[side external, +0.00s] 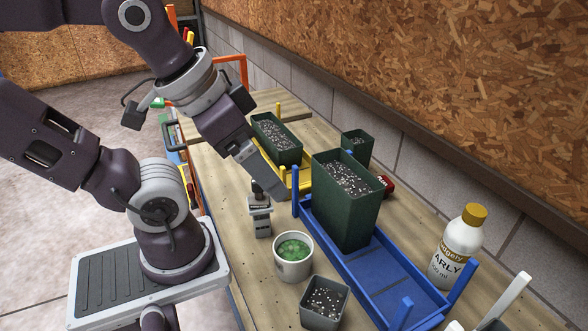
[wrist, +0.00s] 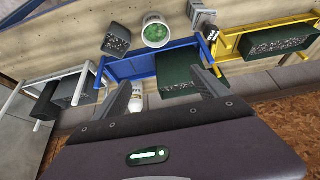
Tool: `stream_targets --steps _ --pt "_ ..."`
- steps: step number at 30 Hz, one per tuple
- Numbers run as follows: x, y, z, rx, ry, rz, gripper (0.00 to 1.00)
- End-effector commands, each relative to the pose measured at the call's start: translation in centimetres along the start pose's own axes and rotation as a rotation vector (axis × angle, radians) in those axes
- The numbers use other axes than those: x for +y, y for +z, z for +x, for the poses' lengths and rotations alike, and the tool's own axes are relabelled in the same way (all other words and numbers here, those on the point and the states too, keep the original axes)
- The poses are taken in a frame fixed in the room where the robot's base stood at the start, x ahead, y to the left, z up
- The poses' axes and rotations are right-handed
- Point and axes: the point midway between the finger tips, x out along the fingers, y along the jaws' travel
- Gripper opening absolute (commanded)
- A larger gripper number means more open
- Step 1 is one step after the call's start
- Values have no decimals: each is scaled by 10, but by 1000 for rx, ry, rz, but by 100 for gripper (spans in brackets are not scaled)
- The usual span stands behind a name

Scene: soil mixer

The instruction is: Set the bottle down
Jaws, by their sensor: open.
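The white bottle with a gold cap (side external: 459,246) stands upright at the right end of the blue tray (side external: 365,282), near the wall side. I cannot tell whether its base is inside the tray or just behind its rail. In the wrist view the bottle (wrist: 137,104) is partly hidden beside the left finger. My gripper (wrist: 168,84) is open, with nothing between its fingers, and is apart from the bottle. In the side view my gripper's fingertips are hard to make out near the grey stand.
A tall green planter (side external: 347,205) stands in the blue tray. A yellow tray (side external: 301,182) holds another planter (side external: 277,141). A white pot with green contents (side external: 293,262), a grey pot of soil (side external: 324,305) and a small grey device (side external: 260,216) stand in front. The wall runs behind.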

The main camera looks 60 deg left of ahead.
Motion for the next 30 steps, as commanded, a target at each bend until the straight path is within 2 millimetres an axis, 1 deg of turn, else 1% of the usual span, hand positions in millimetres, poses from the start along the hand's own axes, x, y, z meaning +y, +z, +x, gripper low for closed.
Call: stream_targets --steps 9,11,13,14,15,17,18,20,21,23,24,26,27,30 --pt "0 0 0 0 -1 2 84" --pt "0 -4 -1 -3 3 5 84" --pt "3 -21 -5 -27 25 23 84" --pt "6 -34 -6 -45 41 39 84" --pt "10 -57 -8 -74 68 65 84" --pt "18 -98 -5 -130 109 117 84" --pt "24 -125 2 -167 133 157 84" --pt "36 -163 20 -220 160 223 84" --pt "46 -186 35 -251 174 272 84" --pt "64 -215 64 -301 186 353 84" --pt "78 -230 84 -330 191 410 84" --pt "98 -246 116 -371 193 499 84" --pt "112 -251 136 -394 193 557 84" --pt "140 -254 175 -439 191 680 84"
